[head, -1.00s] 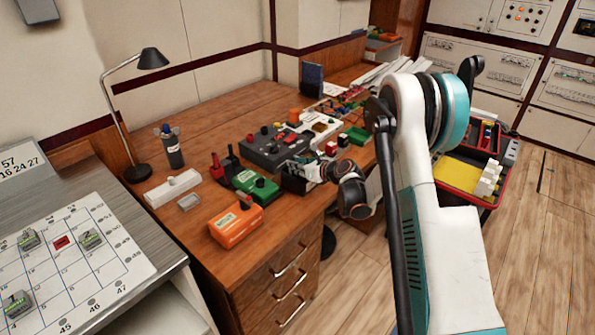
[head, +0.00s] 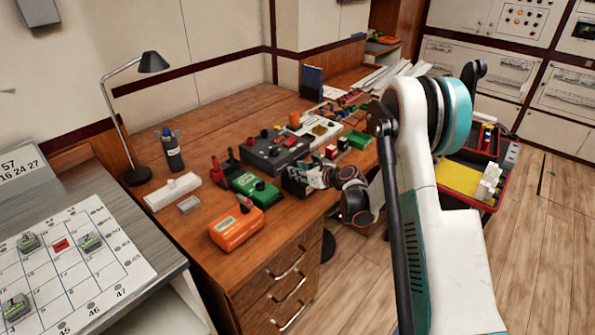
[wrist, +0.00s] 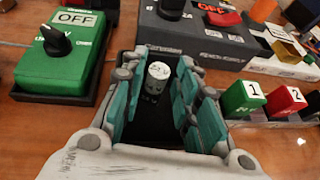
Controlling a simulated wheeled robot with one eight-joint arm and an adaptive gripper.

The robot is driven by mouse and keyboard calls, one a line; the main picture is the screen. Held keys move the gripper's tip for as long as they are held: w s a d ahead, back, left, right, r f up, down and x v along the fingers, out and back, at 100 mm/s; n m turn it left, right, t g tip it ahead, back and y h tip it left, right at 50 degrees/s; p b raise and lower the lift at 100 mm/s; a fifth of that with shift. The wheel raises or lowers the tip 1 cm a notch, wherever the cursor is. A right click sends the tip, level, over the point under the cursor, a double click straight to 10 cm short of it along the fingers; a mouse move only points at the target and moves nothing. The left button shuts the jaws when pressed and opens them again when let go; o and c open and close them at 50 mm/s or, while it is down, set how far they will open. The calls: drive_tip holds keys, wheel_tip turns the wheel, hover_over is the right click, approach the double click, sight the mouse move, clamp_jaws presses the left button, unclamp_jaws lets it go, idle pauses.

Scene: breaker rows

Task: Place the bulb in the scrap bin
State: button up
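My gripper (wrist: 158,100) is open in the wrist view, its teal-padded fingers apart on both sides of a small dark piece with a white, marked top (wrist: 158,72). The piece stands upright between the fingers with gaps beside it. I cannot tell whether it is the bulb. The floor under it looks black. In the head view my gripper (head: 298,180) is low over the wooden desk, right of the green switch box (head: 255,187). No scrap bin can be made out for certain.
The green OFF box (wrist: 62,60) is close on the left in the wrist view. A dark grey box (wrist: 205,35) is ahead; green and red numbered blocks (wrist: 243,97) are on the right. An orange box (head: 237,228) sits near the desk's front. A red-edged tray (head: 468,175) is at right.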

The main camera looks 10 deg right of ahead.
drive_tip(key=p+v, duration=0.2)
drive_tip(key=v, duration=0.9)
drive_tip(key=shift+p, duration=0.35)
drive_tip(key=shift+f, duration=0.1)
idle(1.3)
